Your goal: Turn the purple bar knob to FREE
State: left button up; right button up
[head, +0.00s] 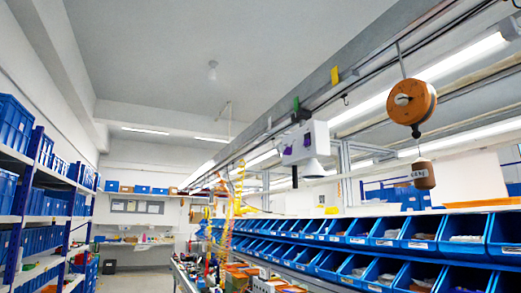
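No purple bar knob or FREE marking can be made out for certain in the head view. A white box (305,144) hangs from the overhead rail right of the middle. It has small purple patches (287,150) on its front, too small to tell whether they are knobs. Neither of my grippers is in view.
Rows of blue bins (360,232) run along the right. Shelves with blue crates (12,120) stand at the left. An orange reel (412,103) hangs at upper right with a brown weight (423,175) below. A floor aisle (140,281) lies between.

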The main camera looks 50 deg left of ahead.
aim_at(288, 151)
jog(key=u, duration=1.35)
jog(key=i+j+z, duration=0.15)
jog(key=i+j, duration=0.15)
jog(key=i, duration=0.15)
